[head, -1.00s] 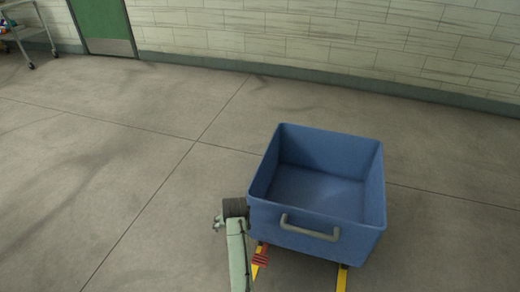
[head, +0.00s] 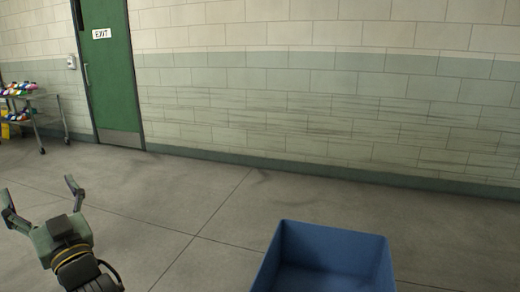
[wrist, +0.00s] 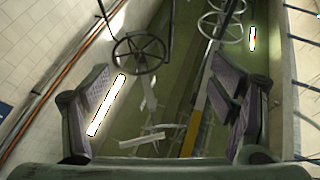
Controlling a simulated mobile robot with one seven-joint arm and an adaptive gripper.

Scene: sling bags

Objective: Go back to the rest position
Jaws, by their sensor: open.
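My gripper (head: 42,204) is raised at the lower left of the head view, its two fingers spread wide and pointing up. Nothing is between the fingers. In the wrist view my gripper (wrist: 162,112) is also open and empty, facing the ceiling with its pipes, light strips and round wheel-like fixtures. The blue bin (head: 335,240) stands at the bottom of the head view, to the right of my gripper and apart from it. Only the bin's upper part shows, and the visible part of its inside looks empty.
A grey cart (head: 38,112) with colourful items on its shelves stands at the far left. Beside it is a green exit door (head: 108,75) in the block wall (head: 300,90). The concrete floor (head: 190,200) between my gripper and the wall is clear.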

